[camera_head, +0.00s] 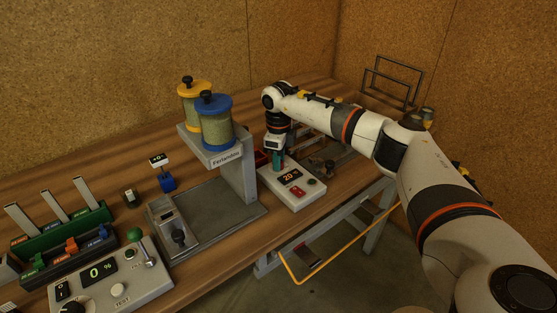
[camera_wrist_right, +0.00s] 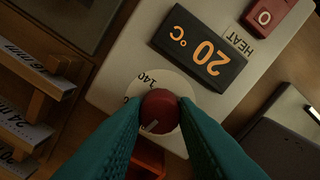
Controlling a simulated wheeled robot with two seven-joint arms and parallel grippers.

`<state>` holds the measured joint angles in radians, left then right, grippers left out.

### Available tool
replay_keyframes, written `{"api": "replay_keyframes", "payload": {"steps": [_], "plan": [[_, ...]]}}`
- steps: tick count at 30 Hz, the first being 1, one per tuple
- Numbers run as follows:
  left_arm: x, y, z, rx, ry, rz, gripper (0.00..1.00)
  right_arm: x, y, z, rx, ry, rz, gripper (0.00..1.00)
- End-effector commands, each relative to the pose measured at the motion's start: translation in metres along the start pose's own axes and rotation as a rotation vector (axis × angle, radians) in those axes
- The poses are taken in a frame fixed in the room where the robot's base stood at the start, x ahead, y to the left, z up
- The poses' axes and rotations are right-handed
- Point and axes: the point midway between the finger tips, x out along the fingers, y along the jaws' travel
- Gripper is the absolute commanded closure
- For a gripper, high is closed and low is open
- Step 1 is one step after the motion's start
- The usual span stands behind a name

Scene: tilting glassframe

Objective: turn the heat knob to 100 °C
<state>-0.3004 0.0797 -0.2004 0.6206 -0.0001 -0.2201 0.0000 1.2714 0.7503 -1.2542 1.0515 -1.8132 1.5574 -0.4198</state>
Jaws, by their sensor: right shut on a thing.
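The heat knob (camera_wrist_right: 160,110) is a dark red round knob with a pale pointer line, on a white dial marked 140. It sits on the pale heat control box (camera_head: 305,196), whose display (camera_wrist_right: 199,47) reads 20 °C. My right gripper (camera_wrist_right: 160,117) has its two teal fingers shut on the knob, one on each side. In the head view the right gripper (camera_head: 278,163) reaches down to the left end of the box, and its fingers hide the knob. Most of the dial scale is hidden by the knob and fingers. My left gripper is not in view.
A stand with a yellow-lidded and a blue-lidded jar (camera_head: 216,122) rises just left of the box. A red switch (camera_wrist_right: 264,16) is beside the display. A control panel (camera_head: 113,277) showing 0 % and green racks (camera_head: 62,233) stand further left.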

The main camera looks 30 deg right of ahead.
Motion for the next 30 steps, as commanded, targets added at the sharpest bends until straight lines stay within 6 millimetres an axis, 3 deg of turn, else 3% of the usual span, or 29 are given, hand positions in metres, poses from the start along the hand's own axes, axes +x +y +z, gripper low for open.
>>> {"api": "replay_keyframes", "payload": {"steps": [12, 28, 29, 30], "plan": [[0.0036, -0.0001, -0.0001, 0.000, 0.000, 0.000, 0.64, -0.0029, 0.0015, -0.0010, -0.171, 0.007, 0.005, 0.97], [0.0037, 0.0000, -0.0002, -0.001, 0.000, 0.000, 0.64, -0.0035, 0.0018, -0.0009, -0.191, 0.006, 0.006, 0.97], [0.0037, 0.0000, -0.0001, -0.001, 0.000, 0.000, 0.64, -0.0035, 0.0019, -0.0009, -0.191, 0.006, 0.006, 0.69], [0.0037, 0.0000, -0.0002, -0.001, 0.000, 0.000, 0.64, -0.0035, 0.0018, -0.0009, -0.190, 0.006, 0.006, 0.65]]}}
